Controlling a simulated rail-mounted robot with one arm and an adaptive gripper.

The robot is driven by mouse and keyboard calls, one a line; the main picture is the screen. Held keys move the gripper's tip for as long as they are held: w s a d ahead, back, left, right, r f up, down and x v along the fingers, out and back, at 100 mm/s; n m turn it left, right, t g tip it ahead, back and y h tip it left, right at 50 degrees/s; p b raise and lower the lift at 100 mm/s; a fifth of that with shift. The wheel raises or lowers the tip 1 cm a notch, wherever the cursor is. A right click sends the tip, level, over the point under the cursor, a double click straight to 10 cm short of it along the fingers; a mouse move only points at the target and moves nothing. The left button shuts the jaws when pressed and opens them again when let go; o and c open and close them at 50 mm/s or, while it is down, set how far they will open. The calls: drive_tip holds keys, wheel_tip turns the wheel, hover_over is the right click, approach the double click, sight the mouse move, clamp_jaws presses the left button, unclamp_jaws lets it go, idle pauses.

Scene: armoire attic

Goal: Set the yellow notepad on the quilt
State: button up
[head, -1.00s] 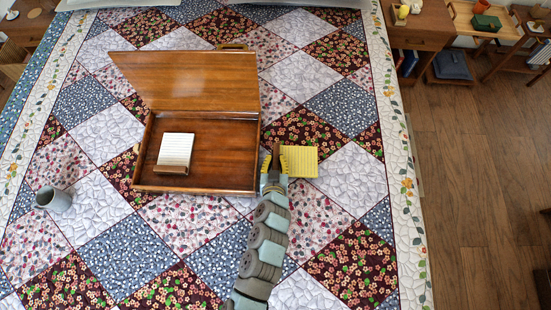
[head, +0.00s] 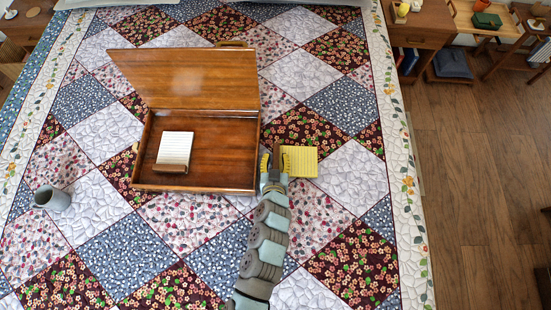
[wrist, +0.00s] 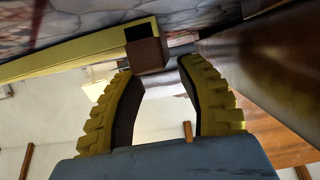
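The yellow notepad (head: 300,162) lies on the patterned quilt (head: 340,175), just right of the open wooden box. In the wrist view, the notepad (wrist: 70,55) shows as a long yellow slab close to the quilt, with a dark brown block at its end. My gripper (head: 275,157) is at the notepad's left side, between it and the box. In the wrist view, my gripper (wrist: 157,68) has its fingers spread, with a gap between the tips. The brown block is just beyond the tips; I cannot tell whether they touch it.
The wooden box (head: 224,160) has its lid raised and holds a white notepad (head: 175,147). Its right wall is close to my gripper. A grey mug (head: 52,198) lies at the left. The quilt to the right is clear.

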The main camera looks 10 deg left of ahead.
drive_tip(key=shift+s+a+f+p, duration=0.25)
drive_tip(key=shift+f+p, duration=0.3)
drive_tip(key=shift+f, duration=0.05)
drive_tip(key=v, duration=0.4)
drive_tip(key=r+v, duration=0.1)
drive_tip(key=v, duration=0.3)
drive_tip(key=b+v, duration=0.1)
drive_tip(key=v, duration=0.3)
drive_tip(key=shift+w+d+r, duration=0.2)
drive_tip(key=shift+w+r, duration=0.05)
drive_tip(key=shift+r, duration=0.1)
